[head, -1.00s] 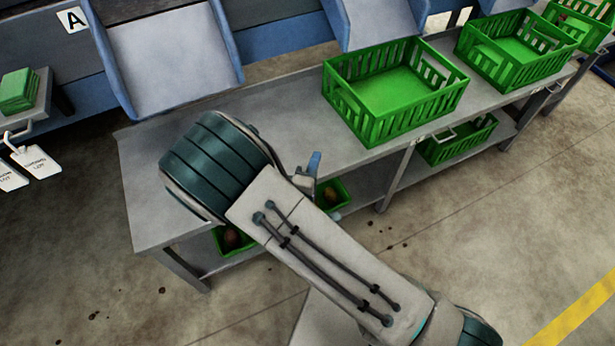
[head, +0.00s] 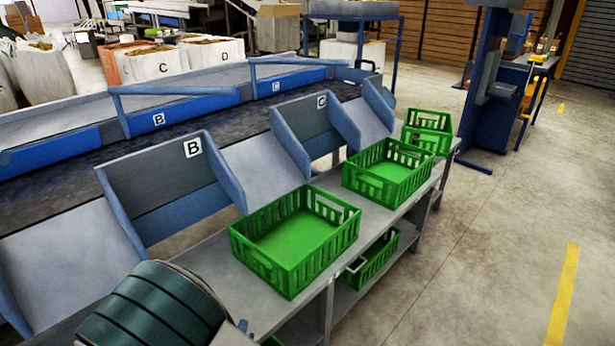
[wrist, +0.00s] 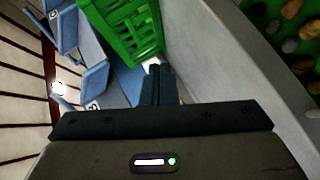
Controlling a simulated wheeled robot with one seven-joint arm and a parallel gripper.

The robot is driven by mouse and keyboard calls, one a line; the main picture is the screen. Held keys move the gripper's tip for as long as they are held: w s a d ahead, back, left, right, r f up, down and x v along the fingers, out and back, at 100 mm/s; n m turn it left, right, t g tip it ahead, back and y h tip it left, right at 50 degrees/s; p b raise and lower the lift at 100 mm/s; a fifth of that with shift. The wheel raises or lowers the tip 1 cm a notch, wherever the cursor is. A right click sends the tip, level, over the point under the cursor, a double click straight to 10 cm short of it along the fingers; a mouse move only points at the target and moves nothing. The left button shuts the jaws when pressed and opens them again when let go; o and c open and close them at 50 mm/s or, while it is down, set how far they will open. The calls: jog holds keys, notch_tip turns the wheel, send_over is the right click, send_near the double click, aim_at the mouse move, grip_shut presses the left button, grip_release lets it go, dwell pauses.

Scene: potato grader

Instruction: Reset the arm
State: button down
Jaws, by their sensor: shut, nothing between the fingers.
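My gripper (wrist: 158,85) shows in the wrist view with its two dark fingers together and nothing between them. It points toward a green crate (wrist: 125,30) at the top of that view, and I cannot tell how far off the crate is. In the head view my arm fills the lower left corner, above the near part of the grey bench (head: 238,298). The gripper itself cannot be made out clearly there.
Green crates stand in a row on the bench: an empty one (head: 290,270) nearest, another (head: 385,185) behind it. A crate (head: 372,262) sits on the lower shelf. Blue-sided chutes (head: 170,205) line the left. Potatoes (wrist: 291,45) show at the wrist view's right. Floor at right is clear.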

jog(key=w+d+r+m+g+y+p, duration=0.2)
jog(key=d+r+m+g+p, duration=0.25)
jog(key=r, duration=0.75)
jog(key=w+d+r+m+g+y+p, duration=0.15)
jog(key=d+r+m+g+p, duration=0.35)
jog(key=r, duration=0.7)
jog(key=s+d+r+m+h+p, duration=0.1)
jog(key=s+d+r+p, duration=0.2)
jog(key=d, duration=0.4)
jog(key=s+d+r+m+g+h+p, duration=0.1)
jog(key=s+d+r+m+p, duration=0.1)
jog(key=s+d+r, duration=0.3)
jog(key=s+d+r+m+g+h+p, duration=0.1)
jog(key=s+d+r+m+h+p, duration=0.1)
jog(key=s+d+r, duration=0.3)
jog(key=d+r+p, duration=0.1)
jog(key=d+r, duration=0.2)
jog(key=d, duration=0.1)
jog(key=shift+r+p, duration=0.2)
jog(key=shift+p, duration=0.15)
jog(key=shift+d, duration=0.15)
